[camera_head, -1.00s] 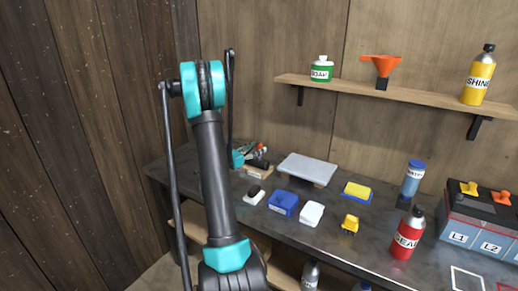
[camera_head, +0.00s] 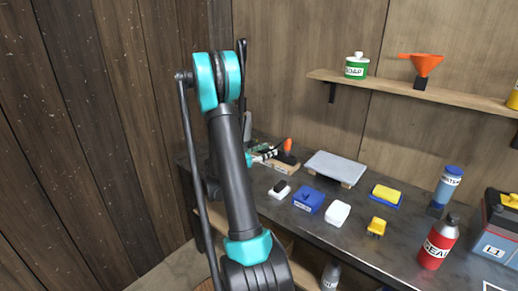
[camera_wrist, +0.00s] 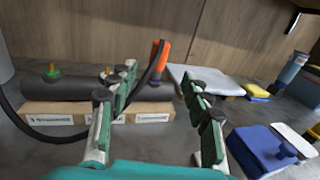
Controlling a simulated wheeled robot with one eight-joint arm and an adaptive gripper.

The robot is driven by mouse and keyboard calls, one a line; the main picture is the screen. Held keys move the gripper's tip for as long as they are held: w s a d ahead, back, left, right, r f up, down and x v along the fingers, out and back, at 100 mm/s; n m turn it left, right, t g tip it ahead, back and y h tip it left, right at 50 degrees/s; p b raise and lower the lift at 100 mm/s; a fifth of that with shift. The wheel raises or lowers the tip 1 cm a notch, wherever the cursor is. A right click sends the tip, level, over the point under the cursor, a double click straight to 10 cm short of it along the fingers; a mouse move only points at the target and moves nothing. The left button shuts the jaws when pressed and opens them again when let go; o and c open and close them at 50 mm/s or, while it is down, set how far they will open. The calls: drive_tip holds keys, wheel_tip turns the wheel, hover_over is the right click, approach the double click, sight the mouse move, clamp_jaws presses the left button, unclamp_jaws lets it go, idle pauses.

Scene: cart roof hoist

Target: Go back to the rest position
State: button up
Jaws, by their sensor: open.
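My gripper (camera_wrist: 160,88) is open, with its two padded fingers apart and nothing held between them in the wrist view. A dark cylinder (camera_wrist: 60,88) with small coloured knobs lies behind the fingers, along a labelled wooden holder (camera_wrist: 60,114). An orange-ended tool (camera_wrist: 161,54) stands beyond the left finger. In the head view the gripper is small and partly hidden behind my arm, low over the bench's left end near the holder (camera_head: 285,168). Whether a finger touches anything there I cannot tell.
The bench (camera_head: 330,232) holds a grey slab (camera_head: 335,167), a blue box (camera_head: 308,200), a white block (camera_head: 337,212), a yellow sponge (camera_head: 387,194), a blue bottle (camera_head: 447,185) and a red bottle (camera_head: 438,243). A shelf (camera_head: 430,93) runs above. A wood wall stands left.

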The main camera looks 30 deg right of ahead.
drive_tip(key=s+a+f+m+y, duration=0.1)
drive_tip(key=s+a+m+y, duration=0.1)
drive_tip(key=a+m+y, duration=0.1)
drive_tip(key=s+a+f+m+t+y, duration=0.1)
drive_tip(key=s+a+f+m+y, duration=0.1)
drive_tip(key=a, duration=0.3)
drive_tip(key=s+a+f+m+y, duration=0.1)
drive_tip(key=s+a+m+y, duration=0.3)
drive_tip(key=a, duration=0.1)
drive_tip(key=shift+a+f+m+t, duration=0.1)
drive_tip(key=shift+f+m+t, duration=0.2)
drive_tip(key=s+a+f+m+y, duration=0.1)
drive_tip(key=s+a+m+y, duration=0.2)
drive_tip(key=a, duration=0.3)
drive_tip(key=s+a+f+m+y, duration=0.1)
drive_tip(key=s+a+m+y, duration=0.2)
drive_tip(key=a, duration=0.4)
drive_tip(key=s+a+f+m+t+y, duration=0.1)
drive_tip(key=s+a+f+m+y, duration=0.1)
drive_tip(key=s+a, duration=0.3)
drive_tip(key=shift+s+a+m+y, duration=0.3)
drive_tip(key=shift+a+m+y, duration=0.3)
drive_tip(key=shift+a, duration=0.5)
drive_tip(key=shift+f, duration=0.1)
